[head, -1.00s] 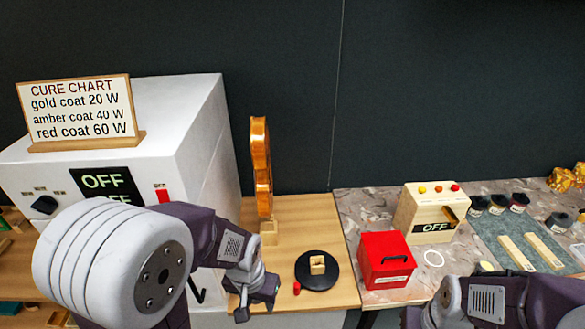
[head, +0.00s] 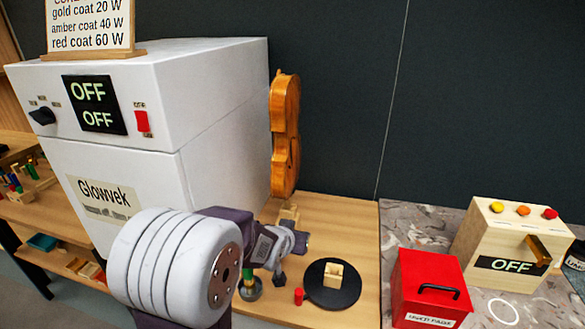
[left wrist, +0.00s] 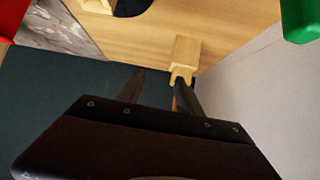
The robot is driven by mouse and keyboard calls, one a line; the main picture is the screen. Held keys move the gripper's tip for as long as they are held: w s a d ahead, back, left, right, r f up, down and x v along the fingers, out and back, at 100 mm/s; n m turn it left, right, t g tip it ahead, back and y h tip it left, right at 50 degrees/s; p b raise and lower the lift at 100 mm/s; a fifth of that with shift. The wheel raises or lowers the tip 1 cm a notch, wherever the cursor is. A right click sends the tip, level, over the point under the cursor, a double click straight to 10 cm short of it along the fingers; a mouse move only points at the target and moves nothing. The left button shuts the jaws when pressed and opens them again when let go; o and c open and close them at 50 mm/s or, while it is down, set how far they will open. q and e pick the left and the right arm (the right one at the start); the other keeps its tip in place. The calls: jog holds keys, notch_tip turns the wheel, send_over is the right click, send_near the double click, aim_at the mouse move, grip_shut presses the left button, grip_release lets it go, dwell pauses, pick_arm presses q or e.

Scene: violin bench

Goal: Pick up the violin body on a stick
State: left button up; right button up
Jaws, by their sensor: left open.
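The violin body (head: 285,130) is amber and stands upright, edge-on, against the dark wall beside the white cabinet. Its lower end is above a small wooden holder block (head: 288,214), and the stick is hardly visible. My left gripper (head: 290,260) is open and empty, low in front of the block. In the left wrist view, its two dark fingers (left wrist: 158,80) point toward the block (left wrist: 185,52). One finger overlaps the block's end, where a sliver of orange shows. Whether they touch cannot be told. The gripper's own body hides most of the violin there.
The white cabinet (head: 215,130) stands close on the left. A black disc (head: 332,291) with a wooden socket and a small red cylinder (head: 298,296) lie in front. A red box (head: 430,285) and a wooden switch box (head: 505,250) stand right.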

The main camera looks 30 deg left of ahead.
aim_at(287, 204)
pick_arm(q)
jog(key=w+a+f+t+b, duration=0.1)
jog(key=w+a+t+b, duration=0.1)
jog(key=b, duration=0.3)
jog(key=w+a+f+t+y+b, duration=0.1)
jog(key=w+a+t+b, duration=0.1)
jog(key=b, duration=0.3)
jog(key=w+a+t+y+b, duration=0.1)
jog(key=w+a+t+b, duration=0.2)
jog(key=b, duration=0.3)
jog(key=shift+w+a+f+n, duration=0.15)
jog(key=shift+w+a+f, duration=0.05)
jog(key=shift+w+a, duration=0.25)
jog(key=shift+w+a+f+n, duration=0.15)
jog(key=shift+w+a+f, duration=0.05)
jog(key=shift+w+a, duration=0.2)
jog(key=x, duration=0.5)
jog(key=shift+w+r+b, duration=0.15)
jog(key=shift+b, duration=0.25)
jog(key=shift+r, duration=0.1)
pick_arm(e)
notch_tip(287, 204, down, 21)
jog(key=shift+w+r, duration=0.15)
pick_arm(q)
grip_shut()
pick_arm(e)
jog(key=shift+a, duration=0.1)
